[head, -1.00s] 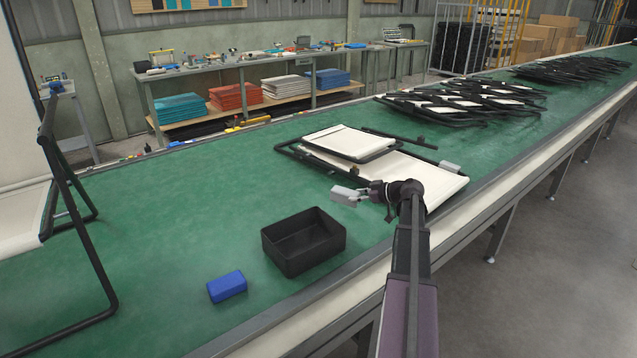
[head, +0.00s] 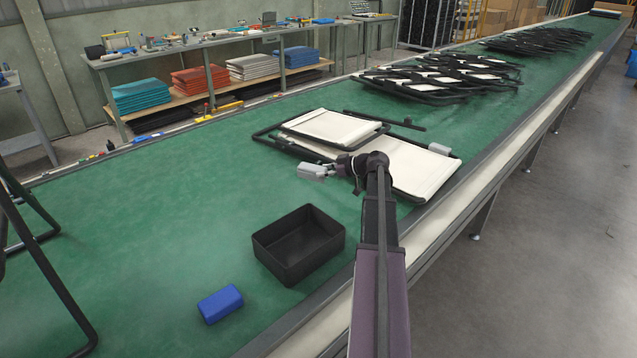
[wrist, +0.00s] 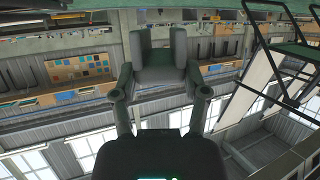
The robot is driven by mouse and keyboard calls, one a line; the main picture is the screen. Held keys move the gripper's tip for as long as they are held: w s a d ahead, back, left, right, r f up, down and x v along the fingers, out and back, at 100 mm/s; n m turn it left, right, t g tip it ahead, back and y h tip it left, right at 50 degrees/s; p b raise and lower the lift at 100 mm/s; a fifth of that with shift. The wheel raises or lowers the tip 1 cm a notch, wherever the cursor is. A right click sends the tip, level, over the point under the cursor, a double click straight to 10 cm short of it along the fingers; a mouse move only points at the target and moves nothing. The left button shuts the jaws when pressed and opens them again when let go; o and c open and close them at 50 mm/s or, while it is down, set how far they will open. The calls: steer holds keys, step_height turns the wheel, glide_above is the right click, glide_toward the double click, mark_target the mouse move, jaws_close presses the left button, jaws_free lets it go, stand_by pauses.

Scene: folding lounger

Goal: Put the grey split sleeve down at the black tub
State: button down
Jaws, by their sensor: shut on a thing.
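My gripper (head: 332,168) is shut on the grey split sleeve (head: 311,171) and holds it out to the left of my arm, beside the folded lounger. In the wrist view the grey sleeve (wrist: 157,50) shows between the two fingers (wrist: 159,84). The black tub (head: 299,244) is open at the top and looks empty. It stands on the green belt, nearer to me and below the sleeve in the head view, apart from it. Another grey sleeve-like piece (head: 439,150) shows at the right end of the folded lounger.
A blue block (head: 220,304) lies left of the tub. The folded lounger (head: 408,170) lies behind my gripper, with stacked frames (head: 440,78) farther along. A black standing frame (head: 45,270) is at the left.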

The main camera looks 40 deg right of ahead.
steer(key=shift+w, duration=0.25)
stand_by(0.3)
steer(key=shift+s+a+r+g+p, duration=0.2)
steer(key=shift+a+g+p, duration=0.1)
steer(key=shift+a+p, duration=0.2)
steer(key=s+a+r+m+g+h+p, duration=0.3)
steer(key=s+a+g+h+p, duration=0.2)
steer(key=p, duration=0.8)
steer(key=s+a+g, duration=0.3)
steer(key=s+g, duration=0.1)
steer(key=s, duration=0.1)
steer(key=shift+a+m+h+p, duration=0.15)
steer(key=shift+m+h+p, duration=0.15)
steer(key=shift+r, duration=0.1)
steer(key=s+b+x, duration=0.2)
steer(key=b+x, duration=0.7)
steer(key=b, duration=0.1)
steer(key=shift+f, duration=0.6)
